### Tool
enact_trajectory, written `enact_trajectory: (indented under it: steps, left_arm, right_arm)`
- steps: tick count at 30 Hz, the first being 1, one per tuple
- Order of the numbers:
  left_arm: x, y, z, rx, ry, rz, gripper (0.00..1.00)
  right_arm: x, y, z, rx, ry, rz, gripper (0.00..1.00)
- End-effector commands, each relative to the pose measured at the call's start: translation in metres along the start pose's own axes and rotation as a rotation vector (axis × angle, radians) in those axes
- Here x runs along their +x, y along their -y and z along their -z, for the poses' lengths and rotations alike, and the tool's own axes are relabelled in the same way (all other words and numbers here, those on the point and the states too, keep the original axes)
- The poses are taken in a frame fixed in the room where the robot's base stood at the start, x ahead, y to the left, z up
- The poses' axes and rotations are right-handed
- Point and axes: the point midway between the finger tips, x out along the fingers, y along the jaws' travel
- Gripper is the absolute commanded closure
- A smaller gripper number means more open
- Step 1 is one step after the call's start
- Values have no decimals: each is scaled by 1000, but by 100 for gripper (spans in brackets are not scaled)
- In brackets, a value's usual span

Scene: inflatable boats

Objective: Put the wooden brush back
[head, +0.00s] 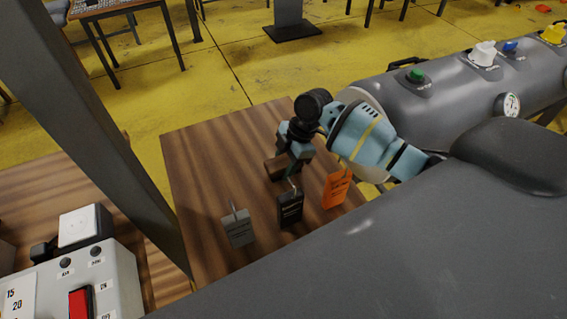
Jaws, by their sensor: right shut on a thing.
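My right gripper (289,165) comes in from the right over the wooden table (205,150), its jaws pointing down. It is shut on a small brown wooden block, which looks like the wooden brush (276,169), at or just above the tabletop; I cannot tell if it touches. The jaws hide part of the brush, and its bristles cannot be made out. My left gripper is not in view.
A grey post stands left. The table's left part is bare.

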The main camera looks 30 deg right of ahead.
Motion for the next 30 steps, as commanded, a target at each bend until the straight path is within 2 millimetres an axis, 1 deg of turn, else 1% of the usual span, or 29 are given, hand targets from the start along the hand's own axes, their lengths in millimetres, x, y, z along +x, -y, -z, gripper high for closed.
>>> enact_trajectory:
  steps: [8,12,13,17,18,26,30]
  left_arm:
    - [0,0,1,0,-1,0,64]
    - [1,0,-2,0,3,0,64]
    - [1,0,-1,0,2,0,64]
    - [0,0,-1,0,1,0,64]
    - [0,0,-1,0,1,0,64]
    - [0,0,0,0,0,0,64]
    - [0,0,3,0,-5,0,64]
  right_arm:
    - [1,-1,0,-2,-1,-3,76]
    - [4,-1,-2,-1,-1,-2,76]
    - [4,-1,-2,-1,-1,-2,52]
    - [4,-1,-1,-1,-1,-2,35]
    - [4,-1,-1,-1,-1,-2,33]
    - [3,-1,-1,-1,-1,-3,33]
    - [-6,-1,0,-1,0,-5,33]
